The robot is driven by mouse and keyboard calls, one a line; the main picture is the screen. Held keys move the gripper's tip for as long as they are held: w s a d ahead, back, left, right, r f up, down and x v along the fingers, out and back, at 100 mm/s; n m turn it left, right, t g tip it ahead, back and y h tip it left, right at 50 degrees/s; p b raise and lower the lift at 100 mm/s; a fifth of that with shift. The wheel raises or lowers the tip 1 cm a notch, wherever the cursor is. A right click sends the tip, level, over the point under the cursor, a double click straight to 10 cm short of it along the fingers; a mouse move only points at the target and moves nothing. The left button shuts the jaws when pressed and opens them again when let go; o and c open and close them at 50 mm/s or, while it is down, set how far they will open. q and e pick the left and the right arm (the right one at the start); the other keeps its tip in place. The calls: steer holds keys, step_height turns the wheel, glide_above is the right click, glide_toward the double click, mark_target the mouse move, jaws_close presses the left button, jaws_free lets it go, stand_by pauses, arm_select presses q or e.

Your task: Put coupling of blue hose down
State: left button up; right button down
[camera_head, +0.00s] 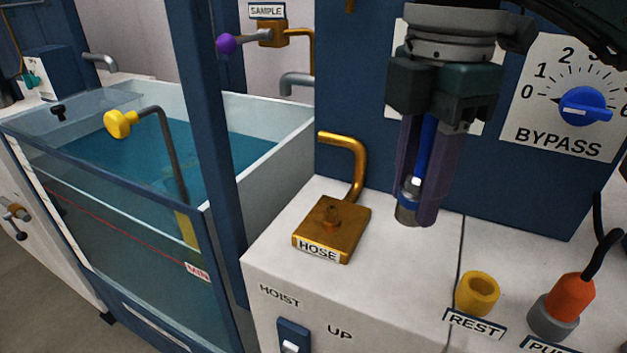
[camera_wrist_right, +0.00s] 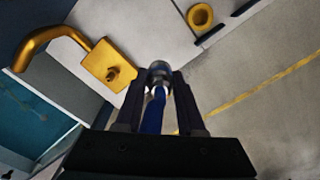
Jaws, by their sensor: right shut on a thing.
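The coupling (camera_head: 409,199) of the blue hose is a grey metal collar at the lower end of the blue hose (camera_head: 424,150). My right gripper (camera_head: 415,215) comes down from the top and is shut on it, holding it above the white counter. In the right wrist view the coupling (camera_wrist_right: 160,72) sits between the fingertips of my right gripper (camera_wrist_right: 160,92). The yellow REST cup (camera_head: 477,292) stands on the counter, below and right of the gripper, apart from it. The brass HOSE block (camera_head: 333,228) with its bent pipe is to the left. My left gripper is not in view.
An orange plug (camera_head: 569,298) in a grey socket with a black cable stands right of the cup. A blue BYPASS knob (camera_head: 586,107) is on the back panel. A water tank (camera_head: 235,165) with a yellow-ended pipe is at left. The HOIST switch (camera_head: 293,338) is in front.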

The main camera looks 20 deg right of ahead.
step_height(320, 180, down, 6)
steer(key=shift+r+b, duration=0.25)
steer(key=shift+b, duration=0.05)
step_height(320, 180, down, 4)
steer(key=shift+f+b, duration=0.1)
steer(key=shift+b, duration=0.25)
